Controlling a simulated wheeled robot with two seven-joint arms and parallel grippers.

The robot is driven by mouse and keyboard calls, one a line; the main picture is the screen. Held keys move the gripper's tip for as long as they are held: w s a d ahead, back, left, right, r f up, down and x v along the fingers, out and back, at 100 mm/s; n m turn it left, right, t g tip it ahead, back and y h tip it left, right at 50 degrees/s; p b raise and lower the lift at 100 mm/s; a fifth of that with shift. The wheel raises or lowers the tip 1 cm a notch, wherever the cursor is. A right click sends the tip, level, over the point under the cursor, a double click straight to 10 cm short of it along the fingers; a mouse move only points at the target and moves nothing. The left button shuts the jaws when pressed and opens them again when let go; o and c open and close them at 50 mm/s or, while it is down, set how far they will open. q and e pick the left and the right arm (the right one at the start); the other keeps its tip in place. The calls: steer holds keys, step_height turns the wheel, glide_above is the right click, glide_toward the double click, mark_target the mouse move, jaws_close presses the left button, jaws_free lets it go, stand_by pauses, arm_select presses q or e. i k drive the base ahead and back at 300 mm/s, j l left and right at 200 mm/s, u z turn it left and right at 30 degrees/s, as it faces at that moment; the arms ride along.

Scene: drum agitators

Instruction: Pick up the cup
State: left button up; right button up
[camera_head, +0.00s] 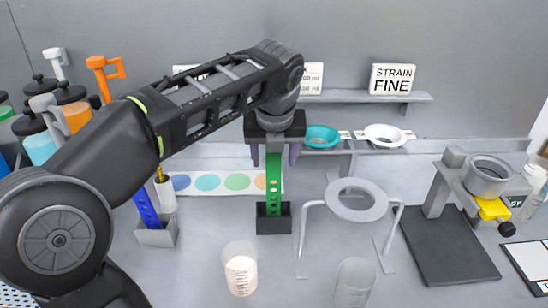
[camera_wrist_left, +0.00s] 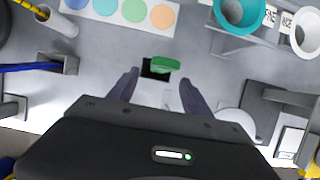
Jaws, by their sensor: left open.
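Two clear cups stand upright on the bench at the front in the head view. The left cup (camera_head: 240,270) has a pale fill or markings, and the right cup (camera_head: 355,282) looks empty. My left gripper (camera_head: 274,156) is open behind and above them, with its fingers on either side of the upper part of a green strip (camera_head: 273,185) standing in a black holder (camera_head: 274,222). The left wrist view shows the spread fingers of the left gripper (camera_wrist_left: 160,92) and the green strip (camera_wrist_left: 165,65) just beyond them. A pale patch between the fingers is unclear there. My right gripper is not in view.
A grey ring stand (camera_head: 357,200) stands right of the green strip. Behind it, a shelf holds a teal funnel (camera_head: 321,137) and a white funnel (camera_head: 384,136). A blue strip (camera_head: 147,208) stands in a holder at left. A clamp stand (camera_head: 440,250) is at right.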

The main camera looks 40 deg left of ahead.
mark_target(239, 259)
steer(key=k+l, duration=0.8)
steer(key=l, duration=0.1)
